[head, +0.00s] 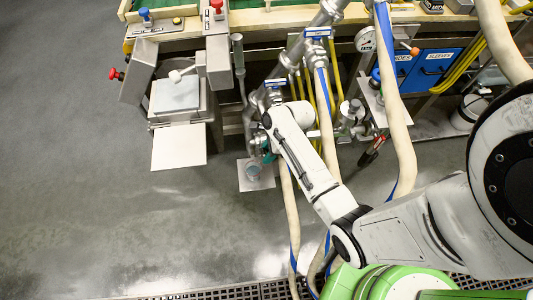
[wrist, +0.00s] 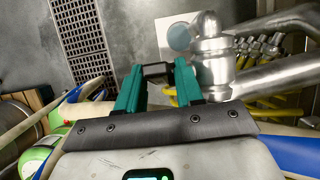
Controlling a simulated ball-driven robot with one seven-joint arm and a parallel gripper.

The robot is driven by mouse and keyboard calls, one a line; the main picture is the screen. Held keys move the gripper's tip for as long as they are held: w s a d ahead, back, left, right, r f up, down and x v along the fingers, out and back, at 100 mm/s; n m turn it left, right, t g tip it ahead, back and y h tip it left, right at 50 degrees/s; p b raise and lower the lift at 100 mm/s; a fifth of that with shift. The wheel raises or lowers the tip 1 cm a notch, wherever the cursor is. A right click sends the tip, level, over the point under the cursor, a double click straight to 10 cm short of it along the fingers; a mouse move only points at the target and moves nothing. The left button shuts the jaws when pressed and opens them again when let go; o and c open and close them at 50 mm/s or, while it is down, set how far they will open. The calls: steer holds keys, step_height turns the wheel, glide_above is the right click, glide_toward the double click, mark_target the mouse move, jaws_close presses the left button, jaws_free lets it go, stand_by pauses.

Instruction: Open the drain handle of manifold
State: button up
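The manifold's grey metal pipe (head: 331,10) slopes down to my gripper (head: 262,150) in the head view. In the wrist view, the metal manifold body (wrist: 213,65) stands just right of my gripper (wrist: 157,70). The two teal fingers stand apart, pointing away from the camera. A small dark piece shows between their tips; I cannot tell whether it is part of the drain handle or of the fingertips. No drain handle can be clearly made out. My arm and gripper hide part of the manifold in the head view.
A pale plate with a blue-grey disc (head: 253,173) lies below my gripper. Thick beige hoses (head: 395,110) hang right of my arm. A pressure gauge (head: 366,39) and blue drawers (head: 430,68) are at the back right. Open floor (head: 80,200) lies left.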

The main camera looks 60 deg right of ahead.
steer(key=shift+w+a+f, duration=0.15)
steer(key=shift+f, duration=0.35)
jaws_close()
steer(key=shift+w+a+r+g+h+p, duration=0.1)
steer(key=shift+r+g+h+p, duration=0.35)
steer(key=shift+p, duration=0.6)
steer(key=shift+f+g+p, duration=0.15)
steer(key=shift+g+p, duration=0.2)
steer(key=shift+p, duration=0.15)
steer(key=shift+f+g+h+p, duration=0.3)
steer(key=shift+g+h+p, duration=0.15)
steer(key=shift+g+h, duration=0.7)
